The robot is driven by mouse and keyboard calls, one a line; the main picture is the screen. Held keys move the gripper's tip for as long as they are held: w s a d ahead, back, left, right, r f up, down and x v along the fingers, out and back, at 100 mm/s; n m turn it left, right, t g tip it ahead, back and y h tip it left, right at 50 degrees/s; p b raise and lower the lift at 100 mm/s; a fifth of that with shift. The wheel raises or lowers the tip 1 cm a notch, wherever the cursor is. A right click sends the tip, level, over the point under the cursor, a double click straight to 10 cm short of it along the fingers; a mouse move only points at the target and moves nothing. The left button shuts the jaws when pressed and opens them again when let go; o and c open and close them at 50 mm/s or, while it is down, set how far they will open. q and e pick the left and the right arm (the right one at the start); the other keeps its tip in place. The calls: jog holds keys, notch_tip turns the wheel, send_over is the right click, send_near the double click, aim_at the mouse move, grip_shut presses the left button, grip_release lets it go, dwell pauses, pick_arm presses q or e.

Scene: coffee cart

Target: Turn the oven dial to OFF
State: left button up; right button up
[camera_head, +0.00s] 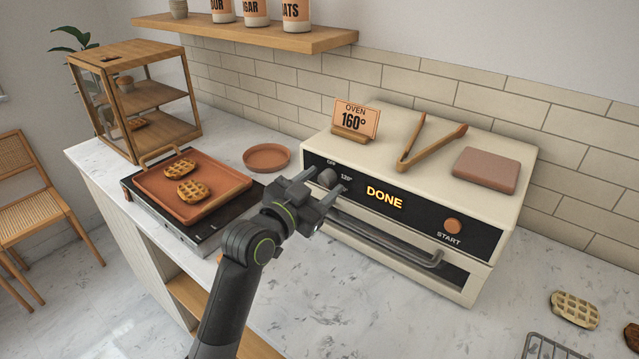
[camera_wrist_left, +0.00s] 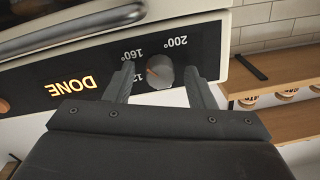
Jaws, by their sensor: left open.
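The cream oven (camera_head: 440,200) stands on the marble counter with a black front panel. Its grey round dial (camera_head: 327,178) is at the panel's left end, near the labels OFF and 120°. My left gripper (camera_head: 322,186) is open in front of the dial. In the left wrist view the dial (camera_wrist_left: 160,71) sits between the two open fingers, with gaps visible beside it. An orange mark on the dial points left there, toward the partly hidden 120° label, below the 160° label. The OFF label is not visible in that view. My right gripper is in neither view.
The panel display (camera_head: 384,197) reads DONE, and a START button (camera_head: 453,225) is to its right. A handle bar (camera_head: 400,246) juts out below. Tongs (camera_head: 430,147) and a sign (camera_head: 355,119) reading OVEN 160° are on top. A tray (camera_head: 218,203) with waffles stands left.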

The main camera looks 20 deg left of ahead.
pick_arm(q)
jog(key=c, duration=1)
